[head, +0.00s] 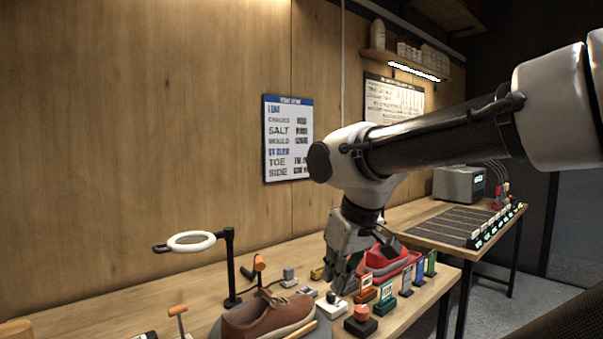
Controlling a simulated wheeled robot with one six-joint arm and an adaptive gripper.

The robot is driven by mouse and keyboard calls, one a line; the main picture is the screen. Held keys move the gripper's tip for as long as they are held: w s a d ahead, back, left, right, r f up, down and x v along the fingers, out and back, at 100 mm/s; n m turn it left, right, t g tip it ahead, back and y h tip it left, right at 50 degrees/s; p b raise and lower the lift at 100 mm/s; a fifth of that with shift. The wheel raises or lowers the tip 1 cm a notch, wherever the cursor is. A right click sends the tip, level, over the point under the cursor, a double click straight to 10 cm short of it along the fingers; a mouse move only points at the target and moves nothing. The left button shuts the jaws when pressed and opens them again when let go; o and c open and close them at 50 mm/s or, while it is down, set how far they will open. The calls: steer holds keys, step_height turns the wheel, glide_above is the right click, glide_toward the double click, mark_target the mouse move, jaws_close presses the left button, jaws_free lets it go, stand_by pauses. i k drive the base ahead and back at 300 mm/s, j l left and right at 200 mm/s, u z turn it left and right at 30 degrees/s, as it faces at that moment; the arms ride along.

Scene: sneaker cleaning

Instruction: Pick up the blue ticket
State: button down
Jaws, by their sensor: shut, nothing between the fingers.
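Several small coloured tickets stand upright in dark holders in a row near the front right edge of the wooden bench. My gripper (345,287) points down over the bench, left of the ticket row and apart from the blue ticket. It is shut and empty. Its fingertips are small and dark in this view, and their height above the bench is hard to tell.
A brown shoe (268,316) and a ring lamp on a dark stand (230,265) are at the left. A red shoe in a tray (388,262) sits behind the tickets. A red knob on a black block (361,319) is in front. Another table (440,213) stands beyond.

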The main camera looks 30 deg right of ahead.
mark_target(420, 281)
steer(key=k+l+z, duration=0.1)
steer(key=l+z, duration=0.25)
steer(key=l, duration=0.65)
steer(key=l+z, duration=0.4)
steer(key=l, duration=0.6)
steer(key=i, duration=0.05)
